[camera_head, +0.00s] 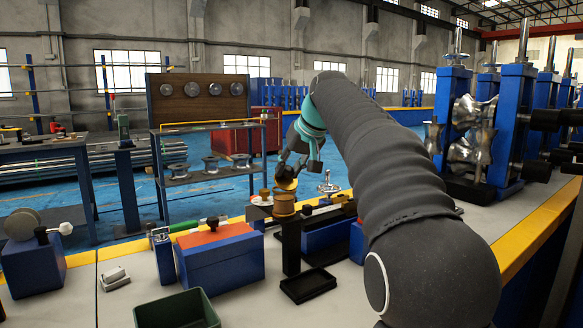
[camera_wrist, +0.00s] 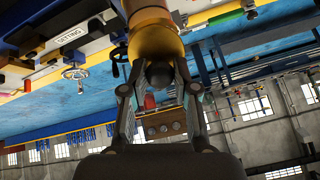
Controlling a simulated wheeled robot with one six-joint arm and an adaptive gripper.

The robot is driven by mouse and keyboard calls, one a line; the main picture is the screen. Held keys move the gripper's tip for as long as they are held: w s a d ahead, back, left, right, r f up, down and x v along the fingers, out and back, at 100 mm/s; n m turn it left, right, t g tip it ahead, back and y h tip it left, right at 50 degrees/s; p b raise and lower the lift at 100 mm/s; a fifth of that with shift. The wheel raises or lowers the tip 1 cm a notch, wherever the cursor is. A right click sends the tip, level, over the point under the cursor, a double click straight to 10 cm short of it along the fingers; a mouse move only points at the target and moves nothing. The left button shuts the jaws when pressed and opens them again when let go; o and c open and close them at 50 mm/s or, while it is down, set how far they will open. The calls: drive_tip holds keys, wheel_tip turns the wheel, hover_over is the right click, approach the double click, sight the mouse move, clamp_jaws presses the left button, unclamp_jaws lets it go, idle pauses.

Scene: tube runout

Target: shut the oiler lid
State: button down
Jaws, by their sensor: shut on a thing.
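The oiler is a brass cup (camera_head: 284,206) on a dark post above the bench, near the middle of the head view. Its brass lid (camera_head: 287,184) stands tilted above the cup's rim. My gripper (camera_head: 285,170) reaches down to the lid from behind. In the wrist view, a dark round knob (camera_wrist: 159,74) on the brass lid (camera_wrist: 154,44) sits between the fingers of my gripper (camera_wrist: 160,88), which are shut on it. The lid hides most of the cup's mouth there.
A blue box with an orange top (camera_head: 215,254) stands left of the post. A black tray (camera_head: 309,285) and a green bin (camera_head: 177,311) lie in front. A handwheel (camera_head: 327,187) stands just right of the oiler. Blue roller stands (camera_head: 515,120) are at right.

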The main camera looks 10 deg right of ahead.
drive_tip(key=shift+w+a+f+g+h, duration=0.15)
drive_tip(key=shift+w+g, duration=0.1)
drive_tip(key=shift+g, duration=0.15)
drive_tip(key=shift+w+a+g+h, duration=0.15)
drive_tip(key=shift+w+g, duration=0.1)
drive_tip(key=shift+g, duration=0.15)
drive_tip(key=shift+w+g+h, duration=0.15)
drive_tip(key=shift+g+h, duration=0.15)
drive_tip(key=shift+g, duration=0.3)
drive_tip(key=c, duration=0.9)
unclamp_jaws()
drive_tip(key=shift+f, duration=0.1)
drive_tip(key=shift+o, duration=0.2)
drive_tip(key=shift+s+d+r, duration=0.15)
drive_tip(key=shift+s+r, duration=0.05)
drive_tip(key=shift+r, duration=0.4)
drive_tip(key=shift+s+d, duration=0.15)
drive_tip(key=shift+s, duration=0.15)
drive_tip(key=s+d, duration=0.5)
drive_tip(key=s, duration=0.5)
